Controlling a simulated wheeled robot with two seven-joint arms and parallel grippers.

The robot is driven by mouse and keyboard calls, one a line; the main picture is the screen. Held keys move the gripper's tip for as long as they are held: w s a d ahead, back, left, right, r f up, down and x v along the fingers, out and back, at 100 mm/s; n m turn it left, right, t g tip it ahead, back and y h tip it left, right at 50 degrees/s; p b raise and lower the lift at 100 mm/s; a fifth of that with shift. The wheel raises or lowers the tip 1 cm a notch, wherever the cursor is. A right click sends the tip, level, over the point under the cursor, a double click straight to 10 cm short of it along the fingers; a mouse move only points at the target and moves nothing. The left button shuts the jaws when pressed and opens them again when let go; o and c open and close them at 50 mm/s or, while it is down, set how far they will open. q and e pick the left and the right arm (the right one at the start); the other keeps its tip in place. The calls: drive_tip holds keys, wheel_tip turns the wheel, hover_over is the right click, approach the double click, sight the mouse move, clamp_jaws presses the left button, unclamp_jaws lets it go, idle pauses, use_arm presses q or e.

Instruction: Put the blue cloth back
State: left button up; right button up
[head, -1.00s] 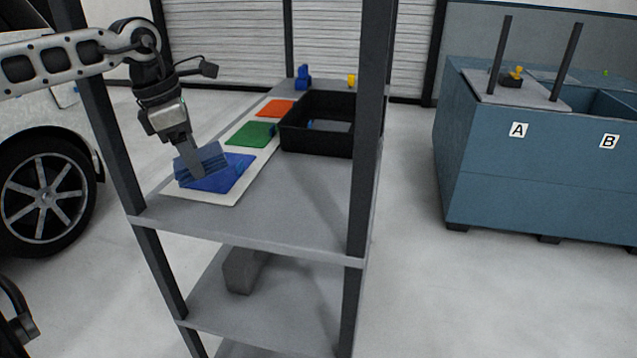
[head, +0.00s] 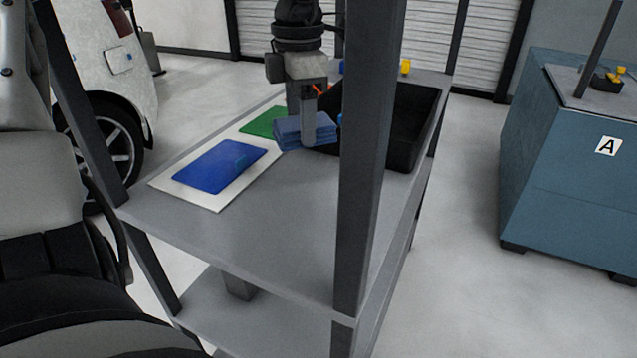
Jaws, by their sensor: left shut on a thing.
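The folded blue cloth (head: 288,134) is in the jaws of my left gripper (head: 307,122), at the near left corner of the black bin (head: 411,132). It looks held above the shelf top, but I cannot tell how high or whether it touches the bin. A flat bright blue rectangle (head: 215,167) lies on the white board (head: 215,203), to the left of the cloth, with nothing on it. My right gripper is not in view.
A green rectangle (head: 265,122) lies on the board behind the blue one. The shelf's dark front post (head: 366,160) stands before the bin. The grey shelf top (head: 275,230) is clear in front. A blue cabinet (head: 570,170) marked A stands to the right.

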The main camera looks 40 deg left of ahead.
use_arm(q)
hover_over(317, 202)
drive_tip(key=f, duration=0.5)
drive_tip(key=shift+w+a+f, duration=0.1)
drive_tip(key=shift+a+f, duration=0.1)
drive_tip(key=shift+a, duration=0.15)
drive_tip(key=shift+d+f, duration=0.15)
drive_tip(key=shift+f, duration=0.8)
drive_tip(key=shift+d+f, duration=0.15)
drive_tip(key=shift+f, duration=0.8)
drive_tip(key=o, duration=1)
drive_tip(key=shift+c, duration=0.2)
drive_tip(key=shift+r, duration=0.1)
wheel_tip(317, 202, up, 12)
drive_tip(key=shift+s, duration=0.2)
